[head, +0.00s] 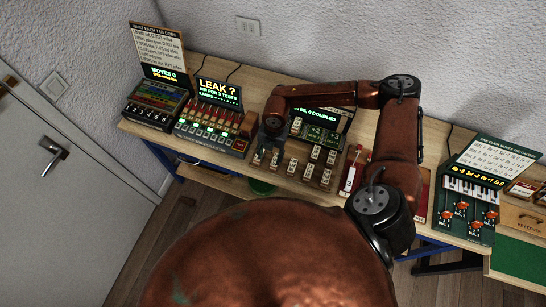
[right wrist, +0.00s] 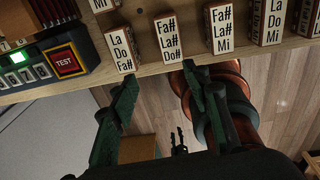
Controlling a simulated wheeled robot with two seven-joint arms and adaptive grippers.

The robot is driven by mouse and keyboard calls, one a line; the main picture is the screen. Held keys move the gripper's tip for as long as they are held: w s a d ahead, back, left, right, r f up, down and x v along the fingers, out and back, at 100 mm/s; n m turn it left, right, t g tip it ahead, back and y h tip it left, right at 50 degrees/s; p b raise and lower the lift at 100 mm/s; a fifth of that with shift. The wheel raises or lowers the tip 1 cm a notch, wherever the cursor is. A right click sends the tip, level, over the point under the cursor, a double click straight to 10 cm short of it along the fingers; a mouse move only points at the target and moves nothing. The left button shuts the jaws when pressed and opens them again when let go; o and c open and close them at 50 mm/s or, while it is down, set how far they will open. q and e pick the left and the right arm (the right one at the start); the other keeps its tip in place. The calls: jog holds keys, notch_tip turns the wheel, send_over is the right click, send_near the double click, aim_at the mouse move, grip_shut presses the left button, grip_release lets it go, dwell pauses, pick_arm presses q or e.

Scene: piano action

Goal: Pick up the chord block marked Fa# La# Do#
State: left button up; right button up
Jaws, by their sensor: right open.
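The chord block marked Fa# La# Do# (right wrist: 168,38) is a pale upright block with black letters, in the front row on the bench shelf. In the right wrist view my right gripper (right wrist: 159,76) is open and empty, its two dark fingers spread below the block's foot, one to each side, with no contact visible. In the head view the right gripper (head: 268,146) hangs over the left end of the block row and partly hides the blocks there. My left gripper is not clearly visible.
Close neighbours are the La Do Fa# block (right wrist: 122,50) on the left and the Fa# La Mi block (right wrist: 221,28) on the right. A panel with a red TEST button (right wrist: 66,61) stands left. A keyboard device (head: 470,200) stands at the far right.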

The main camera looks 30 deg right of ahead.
aim_at(276, 158)
jog(key=d, duration=0.1)
jog(key=w+d+h, duration=0.1)
jog(key=d, duration=0.1)
jog(key=shift+d+f, duration=0.1)
jog(key=shift+d, duration=0.1)
jog(key=shift+f, duration=0.95)
jog(key=shift+s+a+f+p, duration=0.15)
jog(key=shift+f+p, duration=0.35)
jog(key=shift+f, duration=0.9)
jog(key=shift+s+f+p, duration=0.2)
jog(key=shift+f+p, duration=0.3)
jog(key=shift+f, duration=0.85)
jog(key=shift+c, duration=0.2)
grip_shut()
